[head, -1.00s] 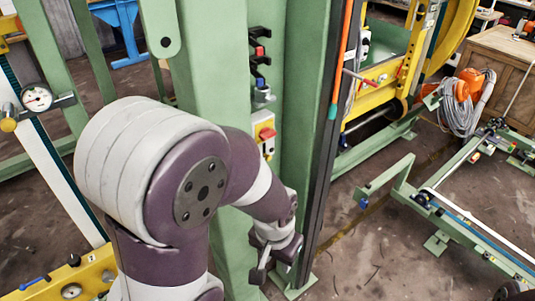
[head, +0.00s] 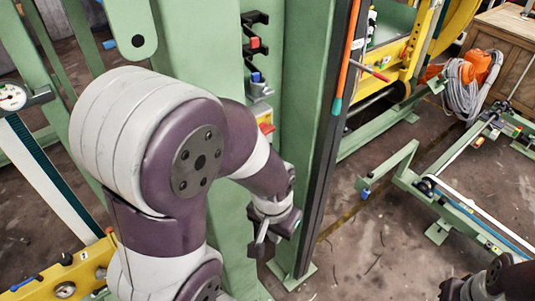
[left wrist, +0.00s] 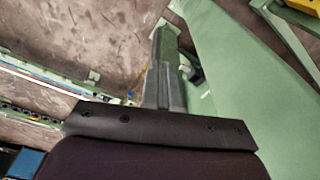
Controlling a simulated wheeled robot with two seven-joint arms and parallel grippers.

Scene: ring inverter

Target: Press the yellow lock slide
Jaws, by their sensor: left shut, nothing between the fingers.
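My left gripper (head: 259,246) hangs beside the foot of the green post (head: 222,60) in the head view, with its fingers pointing down. I cannot make out a yellow lock slide for certain in either view. A control box (head: 265,122) with a red and yellow part is on the post, partly hidden by my left arm. Part of my right arm (head: 490,282) shows at the lower right; its finger opening is unclear.
A dark upright rail (head: 325,150) stands right of the gripper. A low green frame (head: 450,205) lies on the floor at the right. Coiled hose (head: 466,90) sits behind it. A yellow beam (head: 75,270) is at the lower left. Open floor lies right of the rail.

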